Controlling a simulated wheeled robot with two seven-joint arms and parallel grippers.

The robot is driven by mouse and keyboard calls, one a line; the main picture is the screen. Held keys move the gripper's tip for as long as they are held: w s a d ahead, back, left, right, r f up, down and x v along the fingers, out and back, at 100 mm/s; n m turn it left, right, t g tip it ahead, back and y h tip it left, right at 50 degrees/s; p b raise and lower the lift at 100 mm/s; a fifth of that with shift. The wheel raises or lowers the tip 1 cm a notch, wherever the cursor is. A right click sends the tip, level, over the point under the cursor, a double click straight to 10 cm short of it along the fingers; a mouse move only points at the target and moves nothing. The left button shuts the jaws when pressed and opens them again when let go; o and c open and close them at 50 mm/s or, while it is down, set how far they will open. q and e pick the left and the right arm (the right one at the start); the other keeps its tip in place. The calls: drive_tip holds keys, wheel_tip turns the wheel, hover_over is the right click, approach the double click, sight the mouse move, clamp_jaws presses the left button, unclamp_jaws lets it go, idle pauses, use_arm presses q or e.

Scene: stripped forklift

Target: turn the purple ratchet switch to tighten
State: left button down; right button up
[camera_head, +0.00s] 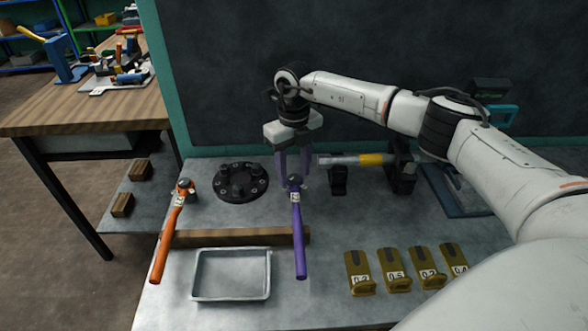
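The purple ratchet (299,235) lies on the grey bench, with its handle toward the front over a wooden strip and its head (295,183) at the back. Its small switch is too small to make out. My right gripper (294,178) points down at the ratchet head, its two fingers apart with a gap between them. The fingertips are close to the head on either side; I cannot tell whether they touch it. My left gripper is not in view.
An orange ratchet (171,232) lies to the left, beside a black round flange (240,181). A grey tray (232,297) and several gold numbered holders (396,274) are in front. A torque tool on stands (350,160) is right of my gripper.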

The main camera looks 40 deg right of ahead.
sight(294, 177)
wheel_tip(294, 177, up, 10)
drive_tip(key=b, duration=0.1)
drive_tip(key=shift+r, duration=0.2)
idle(0.3)
idle(0.4)
